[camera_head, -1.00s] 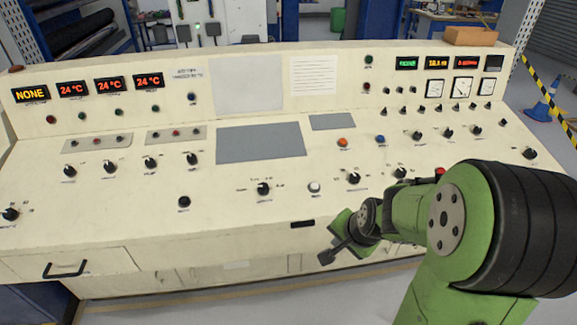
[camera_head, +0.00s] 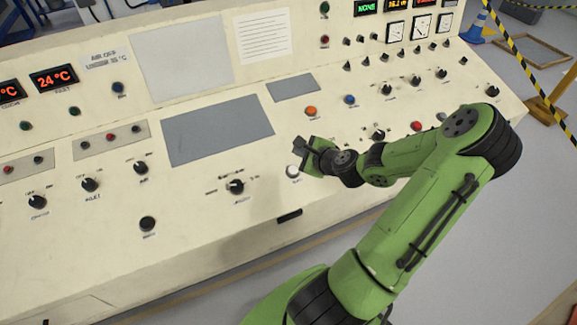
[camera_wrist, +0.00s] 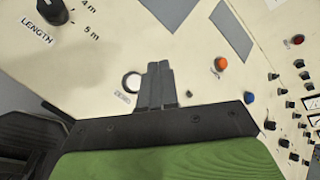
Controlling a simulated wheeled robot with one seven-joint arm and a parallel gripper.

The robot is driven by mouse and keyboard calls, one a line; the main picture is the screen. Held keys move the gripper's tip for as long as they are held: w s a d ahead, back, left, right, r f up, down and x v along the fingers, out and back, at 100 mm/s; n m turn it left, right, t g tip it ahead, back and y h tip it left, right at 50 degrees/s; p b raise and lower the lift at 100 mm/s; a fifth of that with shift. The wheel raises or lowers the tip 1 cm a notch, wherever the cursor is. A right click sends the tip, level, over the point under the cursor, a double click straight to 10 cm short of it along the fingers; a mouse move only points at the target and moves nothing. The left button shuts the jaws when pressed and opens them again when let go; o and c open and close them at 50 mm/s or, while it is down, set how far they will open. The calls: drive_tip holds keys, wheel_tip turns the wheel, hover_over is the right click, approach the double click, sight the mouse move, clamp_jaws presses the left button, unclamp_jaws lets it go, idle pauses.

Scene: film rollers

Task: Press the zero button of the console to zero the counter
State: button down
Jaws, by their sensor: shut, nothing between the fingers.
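The console (camera_head: 200,200) is a long cream panel. A white round button (camera_head: 293,171) sits in its front row with a small label under it, too blurred to read surely; it is probably the zero button. My gripper (camera_head: 305,146) is shut and empty, over the panel just above and right of this button in the head view. In the wrist view the shut fingers (camera_wrist: 160,75) point at the panel, and the white button (camera_wrist: 132,82) lies just left of them, partly hidden at its right edge. I cannot tell whether they touch the panel.
An orange button (camera_head: 311,111) and a blue button (camera_head: 350,100) lie behind my gripper. A black length knob (camera_head: 236,187) is to the left. A red button (camera_head: 417,126) and several knobs stand near my arm. Grey blank plates (camera_head: 218,130) cover the middle.

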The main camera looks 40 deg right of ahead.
sight(293, 170)
drive_tip(key=f+b, duration=0.2)
drive_tip(key=w+f+b, duration=0.1)
drive_tip(key=f+b, duration=0.2)
drive_tip(key=w+f+b, duration=0.1)
drive_tip(key=f+b, duration=0.1)
drive_tip(key=f, duration=0.1)
drive_tip(key=shift+d+f, duration=0.1)
drive_tip(key=shift+d, duration=0.1)
drive_tip(key=shift+w+f+b, duration=0.15)
drive_tip(key=shift+f+b, duration=0.1)
drive_tip(key=shift+b, duration=0.05)
idle(1.5)
drive_tip(key=shift+d+f, duration=0.1)
drive_tip(key=shift+f, duration=0.3)
drive_tip(key=shift+w+f+b, duration=0.1)
drive_tip(key=shift+f+b, duration=0.35)
idle(0.5)
drive_tip(key=shift+r+p, duration=0.85)
drive_tip(key=shift+r, duration=0.05)
